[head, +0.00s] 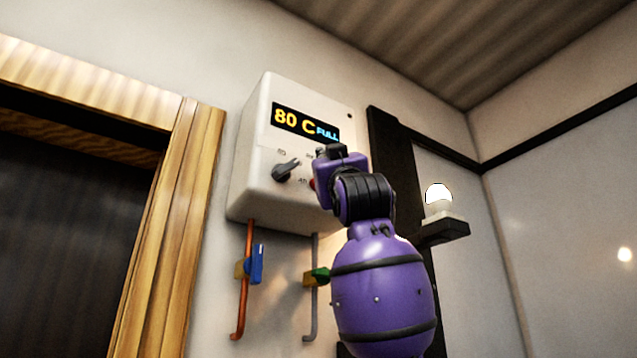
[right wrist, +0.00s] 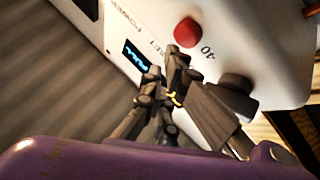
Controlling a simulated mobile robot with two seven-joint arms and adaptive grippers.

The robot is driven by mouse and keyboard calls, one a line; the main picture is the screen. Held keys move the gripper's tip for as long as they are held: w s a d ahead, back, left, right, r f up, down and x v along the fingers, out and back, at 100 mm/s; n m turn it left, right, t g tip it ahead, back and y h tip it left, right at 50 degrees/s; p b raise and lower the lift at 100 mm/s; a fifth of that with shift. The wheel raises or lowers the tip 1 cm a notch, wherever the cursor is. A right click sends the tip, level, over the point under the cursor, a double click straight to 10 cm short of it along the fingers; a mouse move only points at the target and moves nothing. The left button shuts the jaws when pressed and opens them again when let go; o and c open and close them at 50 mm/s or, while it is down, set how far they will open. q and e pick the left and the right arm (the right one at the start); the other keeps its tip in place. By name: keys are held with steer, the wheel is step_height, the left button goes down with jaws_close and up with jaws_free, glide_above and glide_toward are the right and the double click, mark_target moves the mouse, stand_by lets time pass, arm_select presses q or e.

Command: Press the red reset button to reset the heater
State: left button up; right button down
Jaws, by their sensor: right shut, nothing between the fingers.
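The red reset button (head: 312,184) is mostly hidden behind my right wrist. In the head view my right arm covers the gripper's fingers. My left gripper is not in view.
A dark knob (head: 286,170) sits left of the button. Below the box are a copper pipe (head: 243,300) with a blue valve handle (head: 257,264) and a grey pipe with a green one (head: 318,276). A lit lamp (head: 438,197) stands on a shelf at right.

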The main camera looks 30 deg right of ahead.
steer(key=shift+s+d, duration=0.15)
steer(key=shift+s, duration=2.15)
steer(key=shift+w, duration=0.1)
